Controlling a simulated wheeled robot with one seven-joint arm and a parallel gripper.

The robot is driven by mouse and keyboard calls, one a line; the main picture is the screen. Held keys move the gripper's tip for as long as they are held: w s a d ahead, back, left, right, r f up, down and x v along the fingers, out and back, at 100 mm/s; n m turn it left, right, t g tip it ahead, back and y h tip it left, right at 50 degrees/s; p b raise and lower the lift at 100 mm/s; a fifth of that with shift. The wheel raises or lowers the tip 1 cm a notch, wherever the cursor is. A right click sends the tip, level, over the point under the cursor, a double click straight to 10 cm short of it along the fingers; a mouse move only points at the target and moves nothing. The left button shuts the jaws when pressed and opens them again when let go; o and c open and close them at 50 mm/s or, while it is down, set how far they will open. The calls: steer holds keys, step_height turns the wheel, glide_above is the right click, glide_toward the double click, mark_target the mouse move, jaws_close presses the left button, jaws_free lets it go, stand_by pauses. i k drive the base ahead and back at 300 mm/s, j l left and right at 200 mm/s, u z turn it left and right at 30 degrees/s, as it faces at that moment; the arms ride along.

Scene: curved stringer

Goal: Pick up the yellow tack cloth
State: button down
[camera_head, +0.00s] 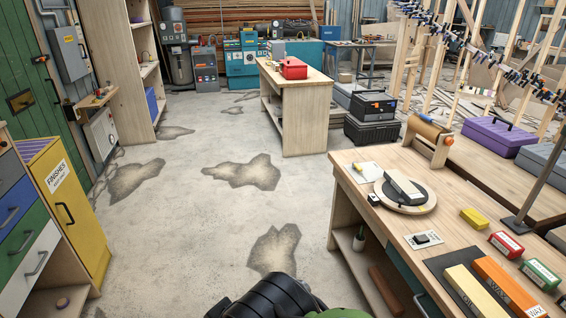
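A small yellow folded block (474,219) lies on the right-hand workbench (405,165), towards its right side. It looks like the yellow tack cloth, but it is too small to be sure of its material. Nothing touches it on top. A black rounded part at the bottom centre appears to be my arm, left of the bench and well away from the yellow block. My gripper's fingers do not show.
Close to the yellow block are a red box (506,244), a green box (541,274) and long yellow and orange blocks (505,288). A round turntable (406,204) sits further left. A post stands at right. The concrete floor left of the bench is clear.

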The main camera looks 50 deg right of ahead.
mark_target(478, 222)
steer(key=z, duration=3.15)
